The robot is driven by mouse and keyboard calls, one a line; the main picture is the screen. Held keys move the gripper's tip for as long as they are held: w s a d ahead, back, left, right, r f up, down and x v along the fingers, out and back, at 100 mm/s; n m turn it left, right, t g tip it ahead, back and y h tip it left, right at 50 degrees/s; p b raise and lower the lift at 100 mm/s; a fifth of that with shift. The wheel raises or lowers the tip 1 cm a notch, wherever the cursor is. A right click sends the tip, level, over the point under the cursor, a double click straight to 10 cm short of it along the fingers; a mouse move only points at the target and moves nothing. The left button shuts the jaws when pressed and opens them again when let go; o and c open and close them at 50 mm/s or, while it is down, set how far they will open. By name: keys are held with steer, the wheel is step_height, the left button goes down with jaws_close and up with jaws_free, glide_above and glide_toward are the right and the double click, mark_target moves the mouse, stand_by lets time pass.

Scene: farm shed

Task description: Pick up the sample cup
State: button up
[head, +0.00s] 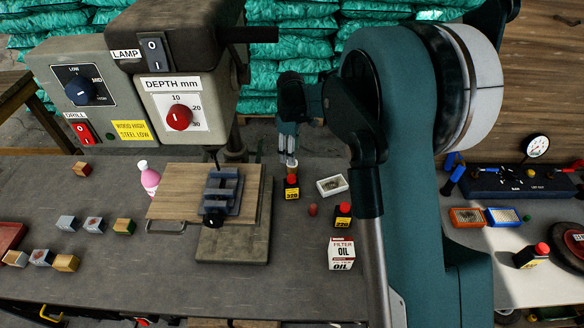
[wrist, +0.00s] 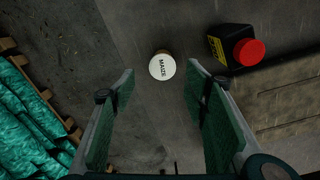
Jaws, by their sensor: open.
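The sample cup (wrist: 162,66) shows in the wrist view as a small round cup with a white top lettered MAIZE, seen from above. It lies between the lines of my two fingers, apart from both. In the head view my gripper (head: 288,152) points down over the far side of the bench, behind the drill's right side. It is open and empty. A small light-topped thing just below the fingertips in the head view appears to be the cup, partly hidden. Its height below the fingers is hard to tell.
The drill press (head: 178,95) is at left.

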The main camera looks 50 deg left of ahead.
mark_target(292, 167)
steer(key=shift+s+a+f, duration=0.15)
steer(key=shift+f, duration=1.3)
steer(key=shift+d+f+b, duration=0.2)
steer(key=shift+f+b, duration=0.75)
steer(key=shift+f, duration=1.65)
steer(key=c, duration=1)
